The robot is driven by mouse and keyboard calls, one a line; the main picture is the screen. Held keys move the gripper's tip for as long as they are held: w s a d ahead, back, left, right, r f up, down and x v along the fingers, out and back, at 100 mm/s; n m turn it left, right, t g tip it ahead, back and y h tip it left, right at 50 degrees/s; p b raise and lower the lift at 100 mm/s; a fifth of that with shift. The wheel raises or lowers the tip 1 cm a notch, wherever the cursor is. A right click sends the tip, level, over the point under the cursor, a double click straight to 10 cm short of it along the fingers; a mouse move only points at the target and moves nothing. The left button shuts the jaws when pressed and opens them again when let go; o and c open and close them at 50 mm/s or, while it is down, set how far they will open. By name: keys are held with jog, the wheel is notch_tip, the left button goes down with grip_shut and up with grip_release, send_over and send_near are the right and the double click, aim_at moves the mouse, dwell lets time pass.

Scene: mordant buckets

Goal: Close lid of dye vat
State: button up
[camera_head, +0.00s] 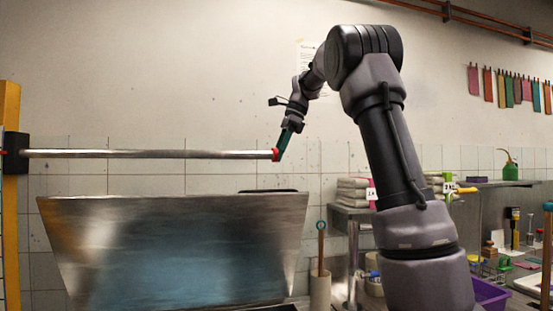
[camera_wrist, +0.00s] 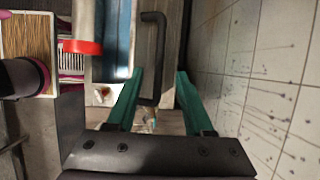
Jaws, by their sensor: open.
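The dye vat (camera_head: 170,250) is a wide, slant-sided metal tub at the lower left of the head view. A black bar handle (camera_head: 268,191) shows just above its rim at the right. In the wrist view the handle (camera_wrist: 161,50) runs along a metal surface that looks like the lid (camera_wrist: 172,45), beside a blue strip (camera_wrist: 112,40). How far the lid stands open, I cannot tell. My gripper (camera_head: 281,156) points down above the handle. Its green fingers (camera_wrist: 159,74) are apart and empty, with the handle's near end between them in the picture; I see no contact.
A metal rod (camera_head: 150,154) with a red end (camera_head: 275,154) reaches from a yellow post (camera_head: 11,200), very near my fingers. The tiled wall (camera_wrist: 270,90) is close on the wrist view's right. Folded cloth (camera_head: 355,190) lies on a shelf at the right.

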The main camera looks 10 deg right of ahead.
jog(key=shift+d, duration=0.1)
jog(key=shift+t, duration=0.7)
jog(key=f, duration=0.3)
jog(key=a+f, duration=0.1)
jog(key=f, duration=0.6)
jog(key=shift+w+a, duration=0.25)
jog(key=shift+a, duration=0.1)
grip_shut()
dwell(0.6)
